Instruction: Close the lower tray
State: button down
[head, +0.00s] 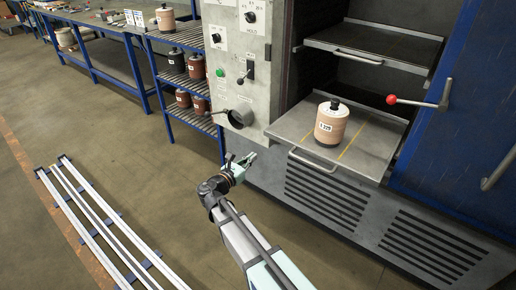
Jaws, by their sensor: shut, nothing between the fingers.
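The lower tray (292,127) is a grey metal sheet pulled out of the cabinet, with two yellow lines and a bar handle (313,163) along its front edge. A pinkish stack of discs (330,127) with a black top knob and a label reading S 225 stands upright on it. My gripper (246,158) is shut and empty. It appears left of the tray's handle and apart from it, in front of the cabinet's lower left part.
An upper tray (375,42) with its own handle sits above. A red-knobbed lever (420,102) projects at the right. A control panel (238,60) with knobs is left of the opening. A blue shelf (185,75) holds more disc stacks. Metal rails (100,225) lie on the floor at left.

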aim_at(276, 137)
jog(key=p+x, duration=0.1)
jog(key=x, duration=1.2)
jog(key=shift+w+d, duration=0.25)
jog(key=shift+w, duration=0.05)
jog(key=shift+w, duration=0.15)
